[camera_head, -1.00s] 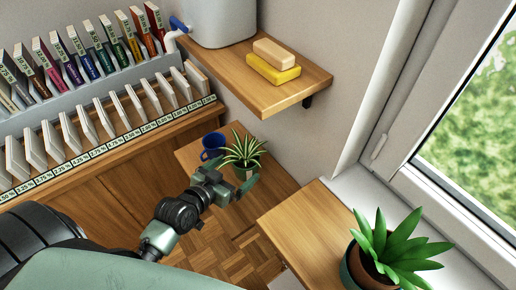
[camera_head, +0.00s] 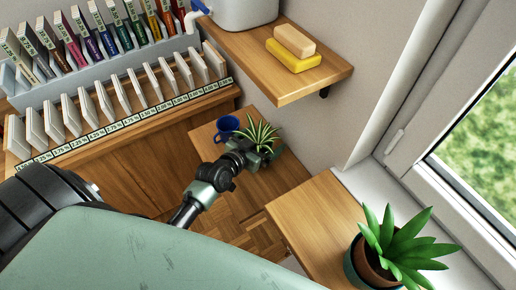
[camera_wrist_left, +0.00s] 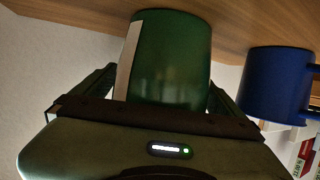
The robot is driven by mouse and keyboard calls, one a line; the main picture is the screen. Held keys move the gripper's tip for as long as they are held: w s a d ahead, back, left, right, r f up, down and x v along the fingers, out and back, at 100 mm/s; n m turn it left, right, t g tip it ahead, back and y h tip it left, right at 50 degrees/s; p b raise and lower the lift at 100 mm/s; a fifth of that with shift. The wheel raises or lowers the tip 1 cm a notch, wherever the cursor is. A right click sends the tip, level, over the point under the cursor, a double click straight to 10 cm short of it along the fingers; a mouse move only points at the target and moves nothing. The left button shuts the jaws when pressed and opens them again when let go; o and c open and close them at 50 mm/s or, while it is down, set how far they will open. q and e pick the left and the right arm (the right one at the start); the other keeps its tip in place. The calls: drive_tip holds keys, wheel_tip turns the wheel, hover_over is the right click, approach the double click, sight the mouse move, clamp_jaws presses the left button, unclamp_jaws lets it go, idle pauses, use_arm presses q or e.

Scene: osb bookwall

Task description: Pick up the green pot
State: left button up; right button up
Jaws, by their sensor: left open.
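The green pot (camera_wrist_left: 168,55) fills the upper middle of the left wrist view, with a pale strip down one side. In the head view its spiky striped plant (camera_head: 258,133) shows on a low wooden surface, and my gripper hides most of the pot. My left gripper (camera_head: 262,155) is open at the pot. In the wrist view its two fingers lie on either side of the pot. I cannot tell whether they touch it. My right gripper is not in view.
A blue mug (camera_head: 227,126) stands close beside the plant and also shows in the wrist view (camera_wrist_left: 276,82). A wooden shelf (camera_head: 290,89) with soap bars (camera_head: 293,57) hangs above. A nearer wooden top (camera_head: 315,215) holds a broad-leaved plant (camera_head: 400,243). A book rack is at left.

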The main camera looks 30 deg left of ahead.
use_arm(q)
drive_tip(key=shift+r, duration=0.1)
drive_tip(key=c, duration=2)
